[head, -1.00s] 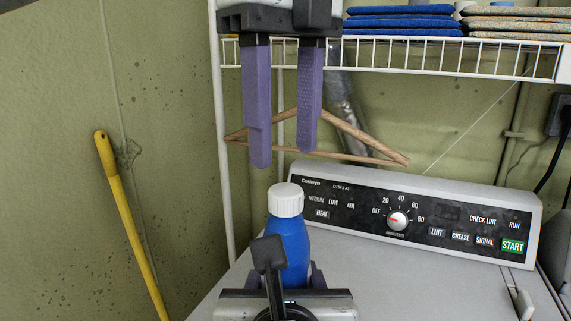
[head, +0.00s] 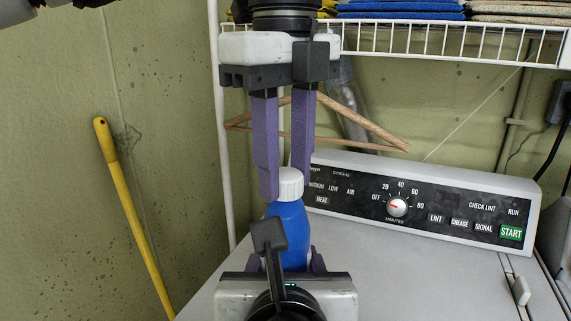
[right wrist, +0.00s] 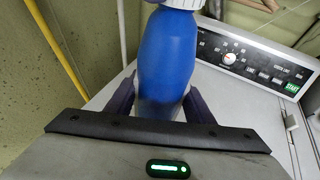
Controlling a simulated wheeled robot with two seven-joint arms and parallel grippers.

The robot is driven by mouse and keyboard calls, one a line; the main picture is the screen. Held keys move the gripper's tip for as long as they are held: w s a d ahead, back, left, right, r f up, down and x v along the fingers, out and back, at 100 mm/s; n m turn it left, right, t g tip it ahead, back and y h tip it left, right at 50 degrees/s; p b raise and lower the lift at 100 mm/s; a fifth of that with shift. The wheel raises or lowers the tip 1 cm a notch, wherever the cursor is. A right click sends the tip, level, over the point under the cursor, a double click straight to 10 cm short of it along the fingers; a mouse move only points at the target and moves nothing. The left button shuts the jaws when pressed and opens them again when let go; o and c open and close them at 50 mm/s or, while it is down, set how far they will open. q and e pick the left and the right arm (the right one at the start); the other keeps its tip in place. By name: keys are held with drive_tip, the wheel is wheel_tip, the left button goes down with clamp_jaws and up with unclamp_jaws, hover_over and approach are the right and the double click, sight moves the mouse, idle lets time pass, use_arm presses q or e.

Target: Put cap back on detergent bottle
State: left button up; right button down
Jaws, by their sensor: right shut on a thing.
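The blue detergent bottle (head: 289,232) stands upright in front of the dryer panel. Its white cap (head: 291,184) sits at the bottle's top. In the right wrist view the blue bottle (right wrist: 166,62) shows between the purple fingers. My right gripper (head: 287,264) is shut on the bottle body. My left gripper (head: 285,180) reaches down from above. Its near finger overlaps the cap's left side, and its far finger passes behind the cap. I cannot tell whether the left fingers press on the cap. The cap's left edge is hidden.
A dryer (head: 425,267) with a control panel fills the right. A white wire shelf (head: 440,44) with folded blue cloths (head: 400,10) is above. A wooden hanger (head: 365,125) hangs behind my left gripper. A yellow pole (head: 130,205) leans on the left wall.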

use_arm(q)
drive_tip(key=c, duration=0.5)
drive_tip(key=m, duration=0.6)
drive_tip(key=shift+m, duration=0.3)
drive_tip(key=m, duration=1.4)
drive_tip(key=shift+f, duration=0.1)
drive_tip(key=m, duration=0.7)
drive_tip(key=o, duration=1.3)
drive_tip(key=shift+r, duration=3.8)
